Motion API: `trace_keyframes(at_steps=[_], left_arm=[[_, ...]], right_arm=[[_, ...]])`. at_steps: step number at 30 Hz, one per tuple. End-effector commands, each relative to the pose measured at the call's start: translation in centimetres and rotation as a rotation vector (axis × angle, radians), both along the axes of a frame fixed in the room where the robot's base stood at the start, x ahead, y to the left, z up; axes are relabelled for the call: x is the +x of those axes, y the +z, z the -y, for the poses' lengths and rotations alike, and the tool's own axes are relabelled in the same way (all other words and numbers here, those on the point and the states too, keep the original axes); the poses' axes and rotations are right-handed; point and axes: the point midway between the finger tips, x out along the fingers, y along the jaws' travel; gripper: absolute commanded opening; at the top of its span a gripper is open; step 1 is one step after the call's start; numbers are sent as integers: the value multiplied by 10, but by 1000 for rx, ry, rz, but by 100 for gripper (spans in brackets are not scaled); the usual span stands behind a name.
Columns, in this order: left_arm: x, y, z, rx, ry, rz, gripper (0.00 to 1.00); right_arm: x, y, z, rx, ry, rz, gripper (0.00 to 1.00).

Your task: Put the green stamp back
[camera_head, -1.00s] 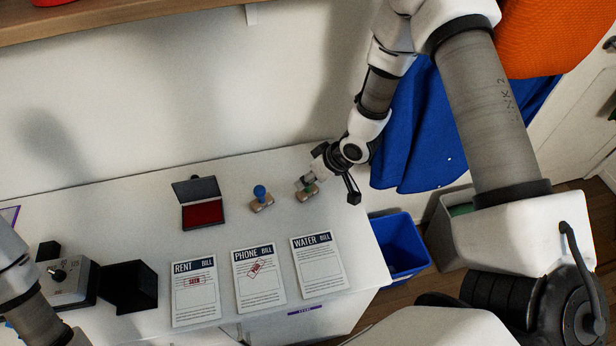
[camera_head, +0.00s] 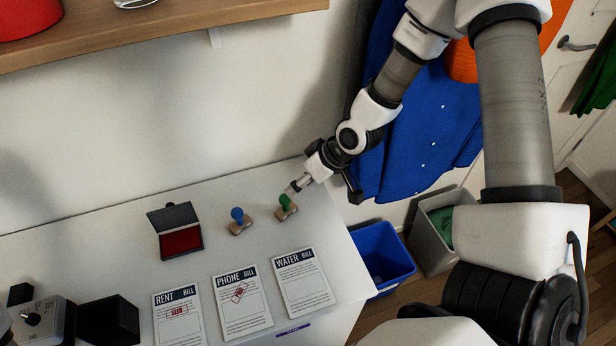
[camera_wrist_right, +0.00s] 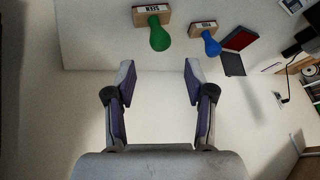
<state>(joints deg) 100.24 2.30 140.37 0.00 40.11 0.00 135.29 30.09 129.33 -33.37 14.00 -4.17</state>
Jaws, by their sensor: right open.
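The green stamp (camera_head: 286,206) stands upright on the white table, right of the blue stamp (camera_head: 239,220). In the right wrist view the green stamp (camera_wrist_right: 158,36) lies just beyond the fingertips, its green knob toward the gripper. My right gripper (camera_head: 298,187) is close above and behind it, apart from it. Both fingers show spread and empty in the right wrist view (camera_wrist_right: 158,72). The blue stamp also shows there (camera_wrist_right: 209,40). My left gripper is not in view.
An open red ink pad (camera_head: 181,242) lies left of the stamps. The rent (camera_head: 179,320), phone (camera_head: 243,303) and water (camera_head: 303,284) bills lie in front; rent and phone carry red marks. A blue bin (camera_head: 381,258) stands on the floor beyond the table's right edge.

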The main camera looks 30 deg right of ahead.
Motion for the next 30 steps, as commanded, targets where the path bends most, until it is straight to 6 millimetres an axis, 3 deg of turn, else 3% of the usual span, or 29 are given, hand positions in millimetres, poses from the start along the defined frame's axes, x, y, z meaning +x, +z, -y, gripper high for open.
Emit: trace_keyframes(at_steps=[2,7,30], left_arm=[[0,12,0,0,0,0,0],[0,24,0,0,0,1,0],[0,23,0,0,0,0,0]], right_arm=[[-7,20,5,8,-4,-1,54],[-13,32,11,3,-2,-1,54],[-15,32,13,0,3,-1,54]])
